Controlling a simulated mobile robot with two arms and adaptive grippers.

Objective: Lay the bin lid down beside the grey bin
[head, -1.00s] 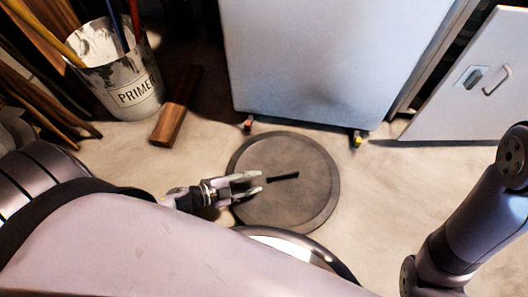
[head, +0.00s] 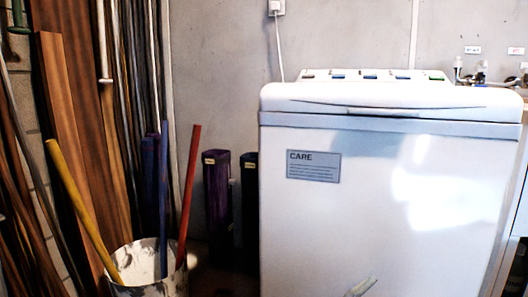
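The bin lid and the grey bin are not in view now. Only a small pale fingertip of a gripper (head: 363,287) shows at the bottom edge, in front of the white washing machine (head: 350,210). It points up and right and looks like part of my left gripper. The rest of that gripper is cut off, so its opening and anything it holds are hidden. My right gripper is not in view.
A paint-stained bucket (head: 146,272) with yellow, blue and red poles stands at the lower left. Wooden boards (head: 70,130) lean behind it. Dark tubes (head: 217,195) stand between bucket and machine. The floor is mostly out of view.

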